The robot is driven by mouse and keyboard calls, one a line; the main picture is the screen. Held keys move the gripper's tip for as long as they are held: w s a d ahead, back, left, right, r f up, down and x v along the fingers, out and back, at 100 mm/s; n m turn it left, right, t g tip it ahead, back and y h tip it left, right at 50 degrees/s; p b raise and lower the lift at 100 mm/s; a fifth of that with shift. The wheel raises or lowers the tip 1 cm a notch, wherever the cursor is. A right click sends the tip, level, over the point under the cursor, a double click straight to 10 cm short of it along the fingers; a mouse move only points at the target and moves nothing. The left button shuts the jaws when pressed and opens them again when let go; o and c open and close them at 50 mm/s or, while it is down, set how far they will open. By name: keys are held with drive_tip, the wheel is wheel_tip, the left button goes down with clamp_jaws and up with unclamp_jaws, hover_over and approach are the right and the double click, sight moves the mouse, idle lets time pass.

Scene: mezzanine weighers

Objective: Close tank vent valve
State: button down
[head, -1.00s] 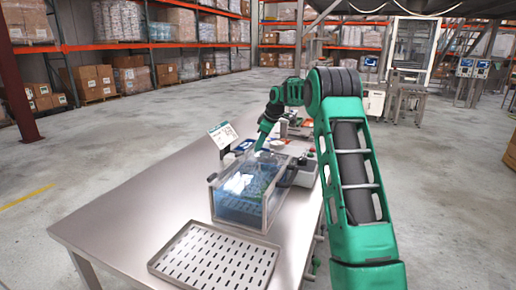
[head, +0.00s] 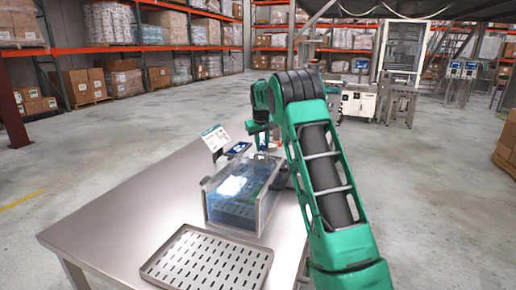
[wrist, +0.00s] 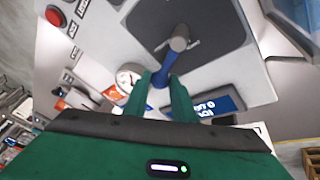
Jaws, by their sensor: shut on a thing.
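In the wrist view, a blue lever handle (wrist: 166,66) runs from a grey round hub (wrist: 179,38) on a dark square plate (wrist: 190,22). My gripper (wrist: 160,79) has its two green fingers on either side of the handle's free end and is shut on it. In the head view, a clear tank (head: 238,212) with blue liquid stands on the steel table. My arm's end reaches down behind the tank there, and the lever and fingertips are hidden.
A red button (wrist: 55,15), a round gauge (wrist: 128,78) and a blue-and-white label (wrist: 212,104) sit near the lever. A slotted tray (head: 206,262) lies in front of the tank. A small sign (head: 215,140) stands behind it. The table's (head: 120,215) left part is bare.

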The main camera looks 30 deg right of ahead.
drive_tip(key=m, duration=0.1)
drive_tip(key=d+m, duration=0.1)
drive_tip(key=shift+s+m+g+h, duration=0.2)
drive_tip(key=shift+m+g+h, duration=0.1)
drive_tip(key=shift+g+h, duration=0.1)
drive_tip(key=shift+s+d+m+g+h, duration=0.2)
drive_tip(key=shift+s+d+m+g, duration=0.1)
drive_tip(key=shift+m, duration=0.45)
drive_tip(key=shift+s+d+m+g+h, duration=0.2)
drive_tip(key=shift+s+d+m+g, duration=0.1)
drive_tip(key=shift+m, duration=0.45)
drive_tip(key=c, duration=1.5)
unclamp_jaws()
drive_tip(key=v, duration=1)
drive_tip(key=shift+a+r, duration=0.1)
drive_tip(key=shift+r, duration=0.25)
